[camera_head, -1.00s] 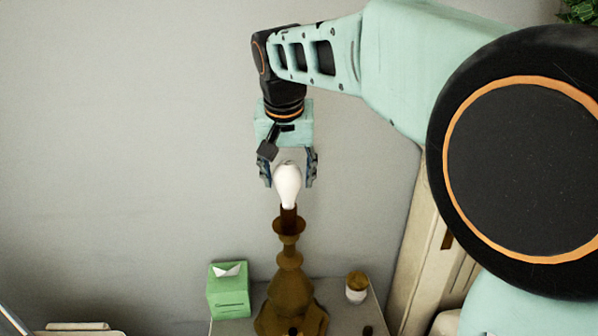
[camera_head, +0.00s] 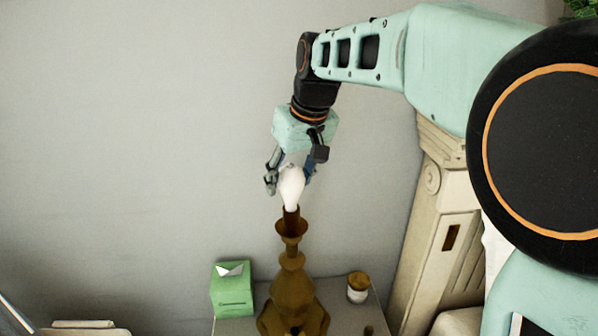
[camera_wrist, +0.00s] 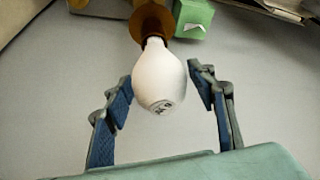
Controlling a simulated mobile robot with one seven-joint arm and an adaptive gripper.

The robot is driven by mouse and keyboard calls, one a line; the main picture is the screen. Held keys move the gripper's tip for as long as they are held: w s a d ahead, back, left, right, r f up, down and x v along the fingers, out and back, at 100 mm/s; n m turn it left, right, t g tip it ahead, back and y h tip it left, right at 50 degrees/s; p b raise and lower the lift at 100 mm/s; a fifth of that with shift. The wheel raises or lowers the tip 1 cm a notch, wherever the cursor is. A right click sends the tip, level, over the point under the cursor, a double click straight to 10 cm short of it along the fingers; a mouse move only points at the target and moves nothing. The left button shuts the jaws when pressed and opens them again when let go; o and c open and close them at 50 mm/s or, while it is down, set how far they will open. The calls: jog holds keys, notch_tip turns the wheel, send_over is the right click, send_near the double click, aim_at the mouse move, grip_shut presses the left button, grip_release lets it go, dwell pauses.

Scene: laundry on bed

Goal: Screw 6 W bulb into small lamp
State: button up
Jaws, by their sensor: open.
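The white bulb (camera_head: 291,187) stands upright in the socket at the top of the brown lamp (camera_head: 292,290). In the wrist view the bulb (camera_wrist: 158,78) shows dark printed marks on its rounded end, too small and turned to read surely. Its base meets the brown lamp top (camera_wrist: 150,20). My gripper (camera_head: 289,178) is above the bulb, with its fingers open on either side of it. In the wrist view my gripper (camera_wrist: 160,95) shows gaps between the blue finger pads and the glass. The threads inside the socket are hidden.
The lamp stands on a small table (camera_head: 235,326). A green tissue box (camera_head: 232,290) is left of it and a small jar with a brown lid (camera_head: 358,288) is right. A carved cream pillar (camera_head: 445,215) stands further right. The wall area at left is clear.

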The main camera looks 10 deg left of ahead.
jog(key=shift+n+g+y+p, duration=0.5)
jog(key=shift+n+y+p, duration=0.1)
jog(key=shift+n, duration=1.4)
jog(key=shift+a, duration=0.1)
jog(key=shift+c, duration=0.2)
jog(key=c, duration=0.9)
jog(key=shift+m+t+h, duration=0.5)
jog(key=shift+m, duration=1.3)
jog(key=shift+c, duration=0.2)
jog(key=shift+m+h, duration=0.3)
jog(key=shift+m, duration=0.5)
jog(key=shift+m+t, duration=0.4)
jog(key=shift+m, duration=0.5)
jog(key=shift+h, duration=0.3)
